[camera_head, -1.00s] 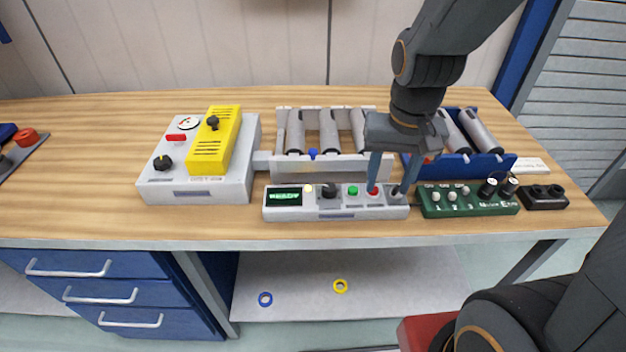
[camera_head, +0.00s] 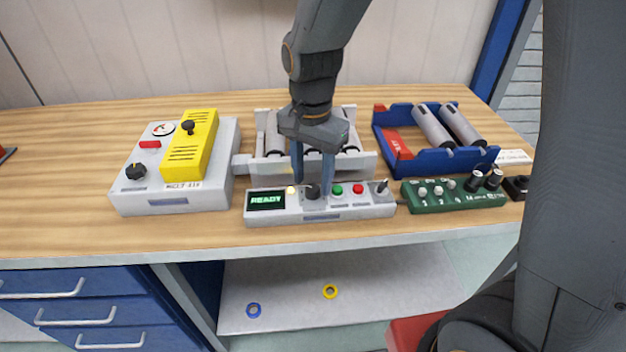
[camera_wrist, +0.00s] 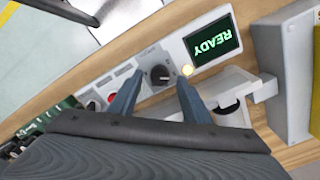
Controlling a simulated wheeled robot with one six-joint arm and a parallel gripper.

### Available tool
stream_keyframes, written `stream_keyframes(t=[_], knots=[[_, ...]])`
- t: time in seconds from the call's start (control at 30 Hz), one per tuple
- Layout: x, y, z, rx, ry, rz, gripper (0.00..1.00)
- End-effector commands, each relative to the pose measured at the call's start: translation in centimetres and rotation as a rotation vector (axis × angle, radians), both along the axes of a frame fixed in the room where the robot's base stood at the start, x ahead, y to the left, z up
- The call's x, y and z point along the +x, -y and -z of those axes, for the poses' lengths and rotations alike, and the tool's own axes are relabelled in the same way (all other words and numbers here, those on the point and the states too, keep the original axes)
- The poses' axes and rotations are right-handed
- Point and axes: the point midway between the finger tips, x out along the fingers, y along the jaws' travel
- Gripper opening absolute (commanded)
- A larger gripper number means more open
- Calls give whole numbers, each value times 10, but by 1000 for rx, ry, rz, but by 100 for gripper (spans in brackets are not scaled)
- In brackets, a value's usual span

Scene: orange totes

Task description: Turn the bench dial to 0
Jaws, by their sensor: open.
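The bench dial is a black round knob (camera_head: 313,190) on the light grey control box (camera_head: 342,212), between a glowing round lamp (camera_head: 291,190) and a green button (camera_head: 337,190). The box's screen (camera_head: 266,200) reads READY. My gripper (camera_head: 312,186) is open and points down, one finger on each side of the dial. In the wrist view the dial (camera_wrist: 159,75) shows between the two fingertips (camera_wrist: 160,79), with a pale pointer mark on it. I cannot tell whether the fingers touch it. Its number marks are too small to read.
A red button (camera_head: 358,189) and a toggle switch (camera_head: 381,187) sit on the same box. A green box with knobs (camera_head: 452,198) stands at right, a grey box with a yellow unit (camera_head: 190,150) at left. Roller trays, one blue (camera_head: 440,165), stand behind.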

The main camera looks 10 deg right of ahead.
Motion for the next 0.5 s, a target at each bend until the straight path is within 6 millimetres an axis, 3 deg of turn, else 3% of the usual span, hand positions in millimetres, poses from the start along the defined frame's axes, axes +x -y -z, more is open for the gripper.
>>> stream_keyframes(t=[0.2, 0.47, 0.5], knots=[[-1, 0, 15, 0, -1, 0, 44], [0, 0, 17, 1, 1, 0, 44], [0, 0, 16, 1, 1, 0, 39]])
